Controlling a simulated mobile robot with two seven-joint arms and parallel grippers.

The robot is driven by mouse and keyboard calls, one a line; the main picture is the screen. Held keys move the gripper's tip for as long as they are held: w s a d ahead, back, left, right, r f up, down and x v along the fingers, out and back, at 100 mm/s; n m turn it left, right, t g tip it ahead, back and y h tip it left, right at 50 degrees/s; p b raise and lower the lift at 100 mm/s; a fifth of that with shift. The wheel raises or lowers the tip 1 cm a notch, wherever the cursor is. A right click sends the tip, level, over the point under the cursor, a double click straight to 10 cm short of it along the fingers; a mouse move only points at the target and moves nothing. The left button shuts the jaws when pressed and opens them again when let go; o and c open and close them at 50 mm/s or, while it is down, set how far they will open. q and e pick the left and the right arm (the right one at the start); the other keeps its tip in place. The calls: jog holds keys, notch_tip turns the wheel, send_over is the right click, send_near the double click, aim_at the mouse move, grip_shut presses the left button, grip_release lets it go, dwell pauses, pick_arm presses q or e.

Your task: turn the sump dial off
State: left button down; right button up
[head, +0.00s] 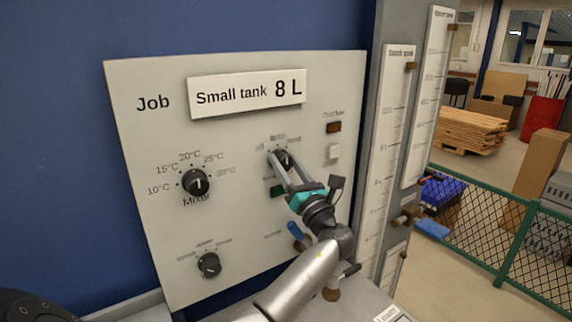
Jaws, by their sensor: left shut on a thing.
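A black dial (285,162) with a white pointer line is on the upper right of the grey panel (240,235), with small blurred labels around its top. The left one looks like "off". I cannot read a name for this dial, as the gripper covers the area below it. My right gripper is not in view.
The Mixer dial (196,183) and a smaller dial (208,265) are to the left. A green button (278,191) and a blue lever (296,230) are close to my gripper. A brown indicator (334,127), white button (335,151) and gauge columns (385,150) stand right.

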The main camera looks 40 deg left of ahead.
pick_arm(q)
jog(key=n+g+b, duration=0.1)
jog(key=n+b, duration=0.1)
jog(key=n+g+b, duration=0.2)
jog(key=n+b, duration=0.1)
jog(key=n+g+y+b, duration=0.1)
jog(key=n+b, duration=0.1)
jog(key=n, duration=0.1)
jog(key=shift+f+g+b, duration=0.25)
jog(key=shift+g+b, duration=0.05)
jog(key=shift+b, duration=0.1)
jog(key=shift+r+n+g+b, duration=0.1)
jog(key=shift+n+g+b, duration=0.45)
jog(key=shift+n+b, duration=0.55)
jog(key=shift+r+n+g+b, duration=0.1)
jog(key=shift+n+g+b, duration=0.5)
jog(key=shift+n, duration=0.9)
jog(key=shift+c, duration=1.4)
grip_release()
jog(key=b+v, duration=0.2)
jog(key=v, duration=1.3)
jog(key=shift+d+r, duration=0.2)
jog(key=shift+r, duration=0.05)
